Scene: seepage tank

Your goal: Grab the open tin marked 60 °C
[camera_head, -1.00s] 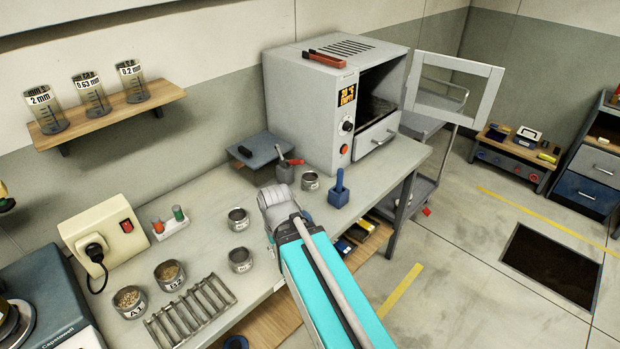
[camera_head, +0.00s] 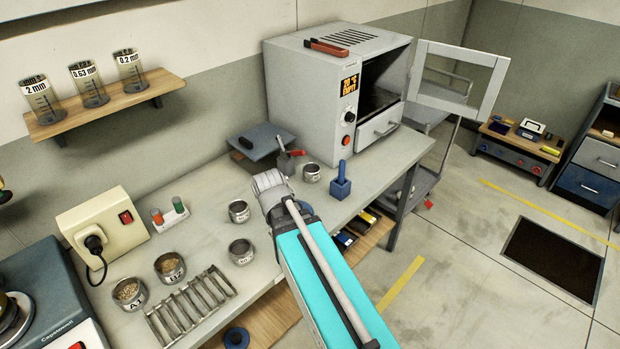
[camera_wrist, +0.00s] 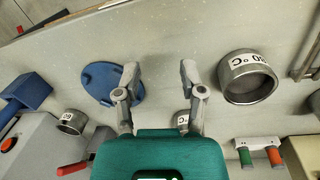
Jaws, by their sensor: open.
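Several open, empty metal tins stand on the bench. In the wrist view, the large tin (camera_wrist: 250,80) right of my gripper (camera_wrist: 155,68) has an upside-down °C label; its first digit is hard to read. Another tin (camera_wrist: 183,119) is partly hidden behind the right finger, showing only part of its label. A third tin (camera_wrist: 70,121) stands at left with a small label that may read 60. In the head view these are the tins at front (camera_head: 241,252), behind it (camera_head: 239,211) and near the oven (camera_head: 312,173). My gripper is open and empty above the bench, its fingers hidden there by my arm.
Two filled tins (camera_head: 129,293) (camera_head: 170,267) stand beside a metal rack (camera_head: 190,305). A blue disc (camera_wrist: 103,82) lies by the left finger. A blue block (camera_head: 340,188) stands near the oven (camera_head: 325,85), whose door is open. Red and green bottles (camera_head: 170,215) stand behind.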

